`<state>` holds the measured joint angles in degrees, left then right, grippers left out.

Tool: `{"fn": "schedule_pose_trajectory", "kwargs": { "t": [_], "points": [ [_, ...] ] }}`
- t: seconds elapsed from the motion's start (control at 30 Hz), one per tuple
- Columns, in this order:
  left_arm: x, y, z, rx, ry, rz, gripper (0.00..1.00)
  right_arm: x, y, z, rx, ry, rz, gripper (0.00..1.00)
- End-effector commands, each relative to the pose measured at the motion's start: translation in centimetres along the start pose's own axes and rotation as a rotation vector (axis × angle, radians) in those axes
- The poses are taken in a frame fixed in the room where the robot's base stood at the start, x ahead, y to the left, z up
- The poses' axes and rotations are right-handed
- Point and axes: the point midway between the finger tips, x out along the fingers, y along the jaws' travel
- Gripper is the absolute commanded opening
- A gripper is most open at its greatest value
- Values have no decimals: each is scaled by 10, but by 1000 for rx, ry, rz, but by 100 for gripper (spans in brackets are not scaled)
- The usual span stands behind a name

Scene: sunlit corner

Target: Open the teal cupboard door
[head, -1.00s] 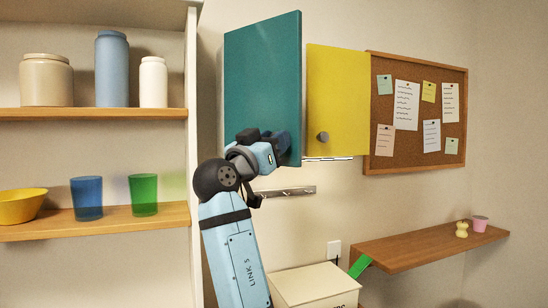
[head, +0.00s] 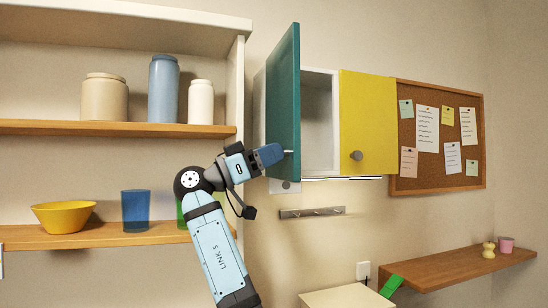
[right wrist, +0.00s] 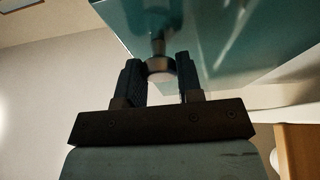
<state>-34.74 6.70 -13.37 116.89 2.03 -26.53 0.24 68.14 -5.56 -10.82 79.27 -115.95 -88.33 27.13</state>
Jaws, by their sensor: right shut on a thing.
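The teal cupboard door (head: 283,105) stands open, swung out to the left on the wall cupboard, and the white cupboard inside (head: 319,115) shows to its right. My right gripper (head: 272,155) is at the lower part of the door. In the right wrist view the underside and face of the teal door (right wrist: 225,35) fill the top. In the head view the gripper hides the knob. My left gripper is in no view.
A closed yellow door (head: 368,120) with a grey knob adjoins the opening. Shelves with jars (head: 163,90), a yellow bowl (head: 64,216) and cups (head: 136,210) stand left. A hook rail (head: 312,212) hangs below. A corkboard (head: 437,135) and a wooden ledge (head: 450,268) are right.

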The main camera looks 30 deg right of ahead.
Motion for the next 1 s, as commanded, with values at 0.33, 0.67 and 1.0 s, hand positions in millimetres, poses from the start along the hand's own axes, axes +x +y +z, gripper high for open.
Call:
{"fn": "schedule_pose_trajectory", "kwargs": {
  "t": [0.33, 0.67, 1.0],
  "points": [
    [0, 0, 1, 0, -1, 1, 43, -2, -1, -1, -11, 0, 24, 0],
    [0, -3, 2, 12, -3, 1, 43, -2, -1, -1, -11, -1, 22, 58],
    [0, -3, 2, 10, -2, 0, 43, -6, -2, -1, -10, 0, 21, 58]
  ]
}}
